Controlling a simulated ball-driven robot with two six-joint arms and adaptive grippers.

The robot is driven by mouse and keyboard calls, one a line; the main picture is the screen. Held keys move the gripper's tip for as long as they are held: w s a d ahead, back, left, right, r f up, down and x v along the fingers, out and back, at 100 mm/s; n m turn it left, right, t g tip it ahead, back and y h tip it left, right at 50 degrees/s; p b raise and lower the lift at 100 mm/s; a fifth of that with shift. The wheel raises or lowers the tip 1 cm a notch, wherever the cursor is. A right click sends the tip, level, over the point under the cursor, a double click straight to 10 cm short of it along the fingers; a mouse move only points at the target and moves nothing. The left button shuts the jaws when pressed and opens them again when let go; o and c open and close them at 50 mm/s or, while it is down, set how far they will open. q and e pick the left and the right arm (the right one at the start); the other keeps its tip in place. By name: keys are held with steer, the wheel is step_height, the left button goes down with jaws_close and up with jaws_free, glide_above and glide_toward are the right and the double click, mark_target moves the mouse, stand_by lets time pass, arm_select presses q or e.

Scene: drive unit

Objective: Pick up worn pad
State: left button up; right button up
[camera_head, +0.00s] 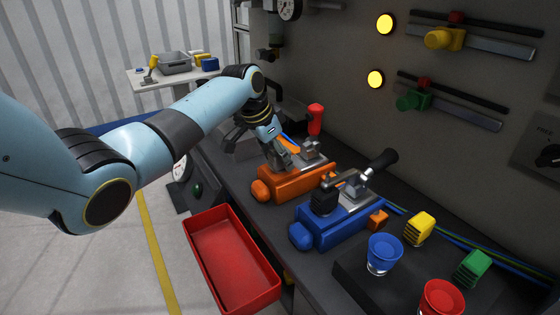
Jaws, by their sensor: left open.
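My left gripper (277,160) is open and points down at the near end of the orange drive unit (298,182). It looks empty, and its fingers partly hide the top of that unit. I cannot tell whether it touches the unit. No part is clearly recognisable as the worn pad; it may be hidden behind the gripper. A blue drive unit (335,224) stands to the right, with a black block (323,201) on its top. Small orange (378,219), yellow (418,229) and green (472,268) blocks lie farther right. My right gripper is out of view.
A red bin (228,256) sits in front of the bench. Blue (384,253) and red (441,297) cups stand at lower right. A panel wall (440,145) closes the back.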

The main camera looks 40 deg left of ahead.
arm_select(q)
steer(key=shift+w+f, duration=0.15)
steer(key=shift+f, duration=0.3)
steer(key=shift+c, duration=0.3)
jaws_close()
steer(key=shift+r, duration=0.1)
